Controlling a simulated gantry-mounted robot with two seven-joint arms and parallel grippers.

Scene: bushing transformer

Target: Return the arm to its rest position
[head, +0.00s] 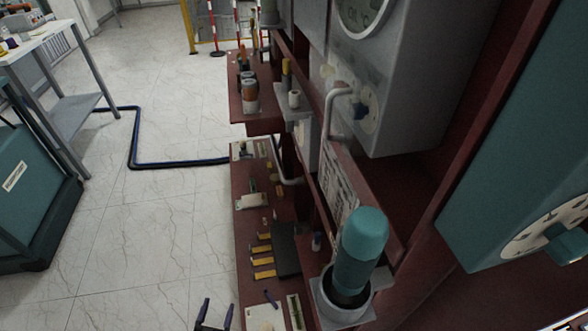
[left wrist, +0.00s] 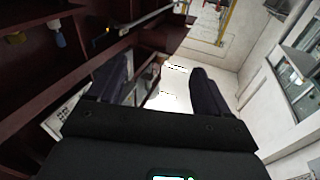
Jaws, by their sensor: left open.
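My left gripper (head: 217,304) shows at the bottom edge of the head view, over the pale floor beside the dark red shelf. Its two dark fingers are apart, with nothing between them. In the left wrist view my left gripper (left wrist: 158,66) also shows open and empty, with room wall and floor beyond it. Most of my left arm is outside the head view. My right gripper is not in view. A teal cylindrical part (head: 362,248) stands slightly tilted in a grey round holder (head: 340,312), apart from my left gripper.
The dark red shelf (head: 245,205) carries several small parts and tools. A grey cabinet (head: 415,95) and a teal panel (head: 530,150) stand at the right. A white table (head: 30,45) and a teal box (head: 28,195) stand at the left.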

